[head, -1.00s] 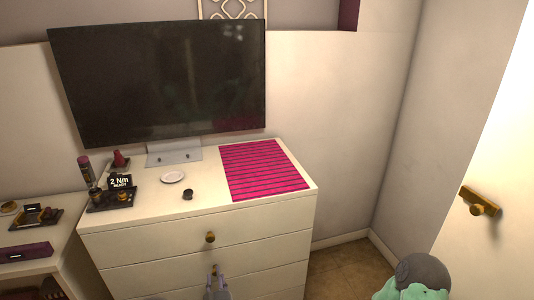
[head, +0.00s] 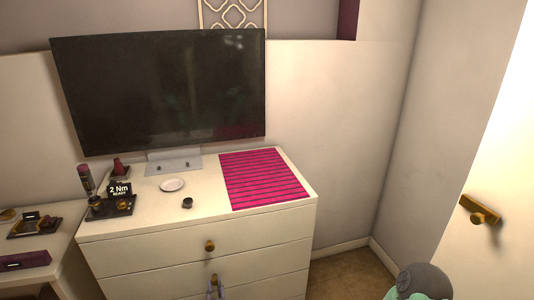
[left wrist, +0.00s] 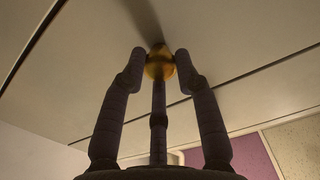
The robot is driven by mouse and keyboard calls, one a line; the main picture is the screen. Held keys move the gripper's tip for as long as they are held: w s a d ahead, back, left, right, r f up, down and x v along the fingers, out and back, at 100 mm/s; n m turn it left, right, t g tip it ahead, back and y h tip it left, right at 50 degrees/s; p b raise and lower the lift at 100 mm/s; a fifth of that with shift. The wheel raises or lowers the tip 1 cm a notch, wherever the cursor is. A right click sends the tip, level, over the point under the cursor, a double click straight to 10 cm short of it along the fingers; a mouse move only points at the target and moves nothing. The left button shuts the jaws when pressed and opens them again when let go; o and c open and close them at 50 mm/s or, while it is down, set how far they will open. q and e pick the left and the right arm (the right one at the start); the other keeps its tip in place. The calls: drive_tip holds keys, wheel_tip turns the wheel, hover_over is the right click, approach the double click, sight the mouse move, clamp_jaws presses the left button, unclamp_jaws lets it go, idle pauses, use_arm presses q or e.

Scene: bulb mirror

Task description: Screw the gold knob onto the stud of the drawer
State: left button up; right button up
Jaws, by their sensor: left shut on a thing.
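A gold knob (left wrist: 159,64) is between my left gripper's fingertips in the left wrist view, against a white drawer front (left wrist: 90,50). In the head view the knob (head: 214,278) is at the bottom, on the second drawer down. My left gripper (head: 214,288) is below it there, shut on the knob, its fingers pointing up at the drawer. The stud and any gap behind the knob are hidden. The top drawer (head: 270,238) has its own gold knob (head: 210,246).
On the white dresser top (head: 220,216) are a TV (head: 160,90), a pink striped mat (head: 262,180), a white saucer (head: 172,185), a small dark round piece (head: 187,203) and a black tray (head: 108,209). A side table (head: 30,243) is left. Floor (head: 350,275) shows at right.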

use_arm(q)
drive_tip(key=shift+m, duration=0.5)
drive_tip(key=shift+f, duration=0.1)
drive_tip(key=m, duration=0.4)
drive_tip(key=shift+m, duration=0.4)
drive_tip(key=shift+a+m, duration=0.1)
drive_tip(key=shift+m, duration=0.2)
drive_tip(key=m, duration=0.4)
drive_tip(key=shift+m, duration=0.3)
drive_tip(key=m, duration=0.5)
